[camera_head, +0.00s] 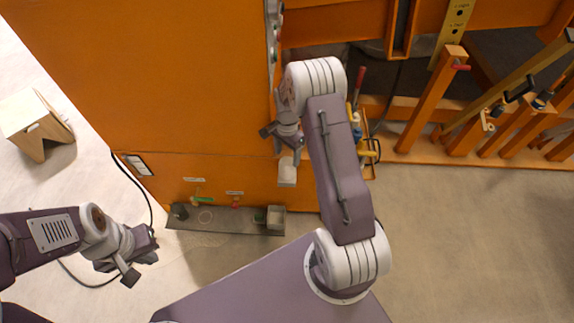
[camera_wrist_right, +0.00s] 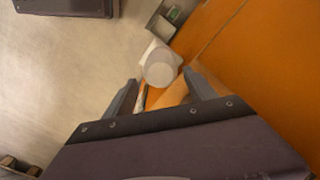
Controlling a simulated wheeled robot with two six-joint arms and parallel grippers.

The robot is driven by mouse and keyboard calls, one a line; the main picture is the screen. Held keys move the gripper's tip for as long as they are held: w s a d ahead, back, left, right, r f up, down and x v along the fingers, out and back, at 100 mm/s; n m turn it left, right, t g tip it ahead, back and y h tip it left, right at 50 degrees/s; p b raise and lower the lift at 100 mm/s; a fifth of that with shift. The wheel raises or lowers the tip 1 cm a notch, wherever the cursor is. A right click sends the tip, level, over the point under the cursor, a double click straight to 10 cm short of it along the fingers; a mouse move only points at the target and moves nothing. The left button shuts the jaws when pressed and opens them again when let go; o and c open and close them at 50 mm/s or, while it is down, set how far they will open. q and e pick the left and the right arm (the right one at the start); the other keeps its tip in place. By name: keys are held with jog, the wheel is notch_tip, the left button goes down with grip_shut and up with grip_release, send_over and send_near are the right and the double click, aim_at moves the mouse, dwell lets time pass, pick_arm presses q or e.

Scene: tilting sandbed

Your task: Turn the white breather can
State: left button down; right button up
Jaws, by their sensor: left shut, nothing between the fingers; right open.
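The white breather can (camera_head: 287,169) sticks out from the side of the orange cabinet, just beyond my right gripper (camera_head: 282,144) in the head view. In the right wrist view the can (camera_wrist_right: 160,68) shows a round, pale end face on a squarish white base. My right gripper (camera_wrist_right: 160,80) is open there, and the can appears ahead between its fingertips. I cannot tell whether a finger touches it. My left gripper (camera_head: 140,267) is shut and empty at the lower left, far from the can.
The orange cabinet (camera_head: 150,70) fills the upper left. A grey shelf (camera_head: 230,222) with small fittings and a metal box (camera_head: 276,218) lies below the can. A wooden stool (camera_head: 35,120) stands at the left. Orange framing with tools (camera_head: 440,105) lies at the right. Floor at lower right is clear.

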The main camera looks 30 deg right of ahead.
aim_at(287, 160)
notch_tip(287, 160, down, 6)
jog(key=shift+f+b, duration=0.15)
jog(key=shift+b, duration=0.35)
jog(key=c, duration=1.1)
jog(key=shift+n, duration=0.4)
jog(key=shift+n+p, duration=0.6)
jog(key=shift+n, duration=0.1)
jog(key=n+p, duration=0.1)
jog(key=n, duration=0.1)
jog(key=shift+n, duration=0.3)
jog(key=n+p, duration=0.1)
jog(key=n, duration=0.4)
jog(key=shift+n, duration=0.4)
